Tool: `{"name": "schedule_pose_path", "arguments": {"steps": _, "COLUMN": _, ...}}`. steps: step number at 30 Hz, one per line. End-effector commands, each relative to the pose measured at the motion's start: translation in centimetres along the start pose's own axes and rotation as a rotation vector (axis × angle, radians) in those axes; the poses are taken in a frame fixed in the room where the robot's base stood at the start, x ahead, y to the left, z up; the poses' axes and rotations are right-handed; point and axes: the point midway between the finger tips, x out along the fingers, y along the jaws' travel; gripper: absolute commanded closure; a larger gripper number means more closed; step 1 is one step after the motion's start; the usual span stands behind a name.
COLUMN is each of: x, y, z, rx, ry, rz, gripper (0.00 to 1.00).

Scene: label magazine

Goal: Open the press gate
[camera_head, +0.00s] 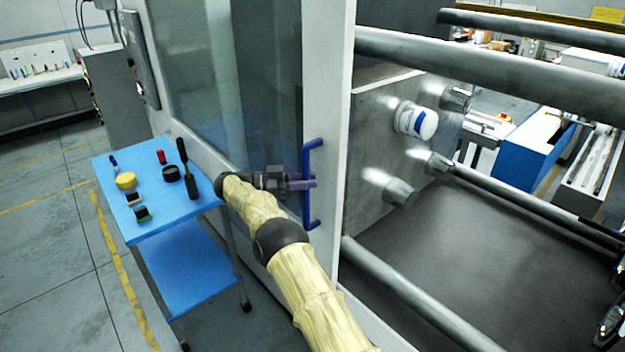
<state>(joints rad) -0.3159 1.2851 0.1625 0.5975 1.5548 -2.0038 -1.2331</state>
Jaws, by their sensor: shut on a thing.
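The press gate (325,95) is a pale frame with a large window (235,80), in the middle of the view. Its right edge stands beside the open press space, where the platen and tie bars show. A blue bar handle (307,160) is fixed upright near that edge. My gripper (303,182) is at the handle's middle and shut on it. My yellow-sleeved arm reaches up from the bottom of the view. The fingertips partly hide the handle's middle.
A blue two-shelf cart (120,175) with several small items stands left of my arm, close to the gate. Thick steel tie bars (480,75) and a metal platen (370,160) fill the right. Open floor (50,270) lies at the far left.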

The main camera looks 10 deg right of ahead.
Motion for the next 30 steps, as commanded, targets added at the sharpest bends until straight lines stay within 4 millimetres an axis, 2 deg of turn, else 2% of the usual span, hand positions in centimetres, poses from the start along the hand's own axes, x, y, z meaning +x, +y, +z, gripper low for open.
{"name": "schedule_pose_path", "arguments": {"steps": 14, "x": -0.06, "y": 0.07, "z": -0.30, "rx": 0.005, "ry": 0.006, "rz": 0.005, "gripper": 1.00}}
{"name": "schedule_pose_path", "arguments": {"steps": 15, "x": -0.06, "y": 0.07, "z": -0.29, "rx": 0.005, "ry": 0.006, "rz": 0.005, "gripper": 0.74}}
{"name": "schedule_pose_path", "arguments": {"steps": 17, "x": -0.07, "y": 0.08, "z": -0.25, "rx": 0.005, "ry": 0.006, "rz": 0.005, "gripper": 0.63}}
{"name": "schedule_pose_path", "arguments": {"steps": 26, "x": -0.18, "y": 0.11, "z": -0.09, "rx": 0.001, "ry": 0.003, "rz": 0.004, "gripper": 0.61}}
{"name": "schedule_pose_path", "arguments": {"steps": 30, "x": -0.20, "y": 0.10, "z": -0.72, "rx": 0.004, "ry": 0.002, "rz": 0.004, "gripper": 0.61}}
